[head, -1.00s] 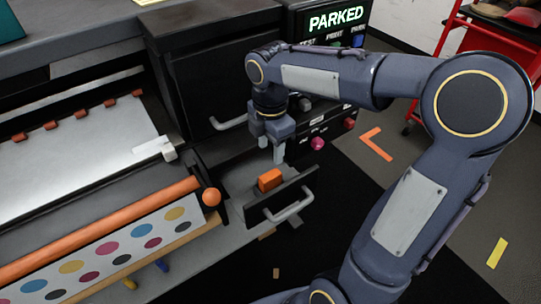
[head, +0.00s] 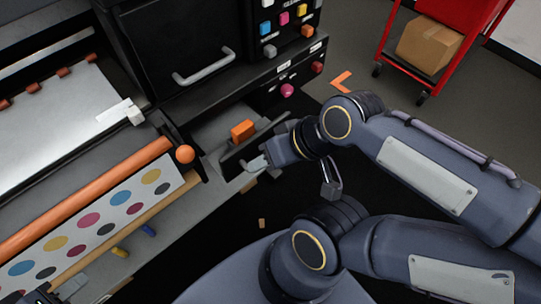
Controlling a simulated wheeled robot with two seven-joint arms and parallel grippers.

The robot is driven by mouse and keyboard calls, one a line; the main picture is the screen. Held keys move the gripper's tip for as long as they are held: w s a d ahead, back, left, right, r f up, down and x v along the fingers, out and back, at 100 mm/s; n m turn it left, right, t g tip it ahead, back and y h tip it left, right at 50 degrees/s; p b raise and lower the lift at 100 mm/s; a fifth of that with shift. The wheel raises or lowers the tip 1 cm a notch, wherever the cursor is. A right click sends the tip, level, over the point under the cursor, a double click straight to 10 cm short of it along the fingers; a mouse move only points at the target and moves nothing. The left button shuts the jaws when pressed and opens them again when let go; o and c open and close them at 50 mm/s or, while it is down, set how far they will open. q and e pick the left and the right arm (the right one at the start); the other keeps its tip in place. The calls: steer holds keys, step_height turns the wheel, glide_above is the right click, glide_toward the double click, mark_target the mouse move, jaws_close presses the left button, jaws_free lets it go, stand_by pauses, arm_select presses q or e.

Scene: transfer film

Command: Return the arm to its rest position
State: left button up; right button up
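My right arm (head: 430,165) comes in from the right and folds back toward the drawer. My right gripper (head: 262,160) is at the open drawer (head: 228,158), close by its handle. I cannot tell whether it touches the handle, and its fingers are hard to separate from it. An orange block (head: 243,130) sits in the drawer, apart from the gripper. A dark piece of what looks like my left gripper (head: 43,297) shows at the bottom left corner. Its fingers are mostly cut off.
The printer bed (head: 60,125) and orange roller (head: 90,200) with a dotted sheet (head: 125,210) fill the left. A black cabinet (head: 180,40) with a handle and coloured buttons stands behind the drawer. A red cart (head: 395,60) carries a cardboard box (head: 428,45) at the back right. Floor between is open.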

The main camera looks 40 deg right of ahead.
step_height(320, 180, up, 10)
steer(key=p, duration=1)
steer(key=shift+r, duration=0.2)
steer(key=shift+c, duration=0.4)
